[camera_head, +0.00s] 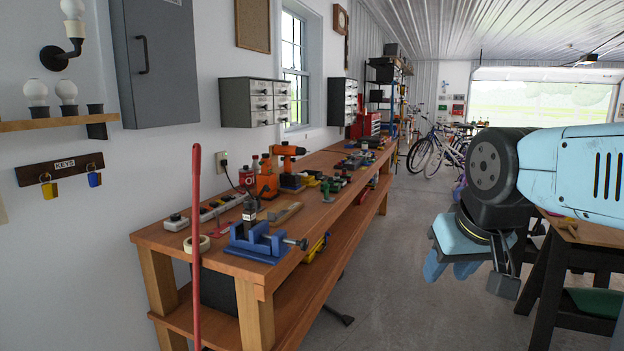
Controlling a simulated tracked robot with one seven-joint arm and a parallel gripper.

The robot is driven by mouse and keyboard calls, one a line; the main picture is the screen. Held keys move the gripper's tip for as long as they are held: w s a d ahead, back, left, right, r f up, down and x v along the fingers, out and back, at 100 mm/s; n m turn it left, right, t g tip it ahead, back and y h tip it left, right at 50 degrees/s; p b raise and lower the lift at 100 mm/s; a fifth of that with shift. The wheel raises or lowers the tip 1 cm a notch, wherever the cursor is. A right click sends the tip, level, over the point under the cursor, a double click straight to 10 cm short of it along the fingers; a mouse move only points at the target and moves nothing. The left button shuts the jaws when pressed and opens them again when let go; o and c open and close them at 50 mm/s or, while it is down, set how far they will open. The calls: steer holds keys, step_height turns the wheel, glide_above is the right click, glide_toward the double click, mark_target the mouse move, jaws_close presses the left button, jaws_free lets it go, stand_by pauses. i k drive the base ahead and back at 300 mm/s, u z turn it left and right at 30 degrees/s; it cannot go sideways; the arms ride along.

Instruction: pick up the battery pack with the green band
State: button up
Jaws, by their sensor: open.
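I cannot make out a battery pack with a green band for certain. My gripper (452,270) hangs at the right of the view, over the floor and to the right of the bench. It is open, with nothing seen in it, and well apart from the items on the bench.
A blue vise (262,242) and a power strip (205,213) are on the bench's near end. A red pole (196,250) stands in front. A dark-legged table (553,285) is at right. The grey floor (400,290) between is mostly clear.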

mark_target(334, 187)
steer(key=z, duration=0.25)
steer(key=i, duration=0.75)
steer(key=z, duration=0.75)
steer(key=i, duration=2.2)
steer(key=u, duration=0.7)
steer(key=i, duration=1.3)
steer(key=u, duration=0.65)
steer(key=k, duration=0.8)
steer(key=u, duration=0.15)
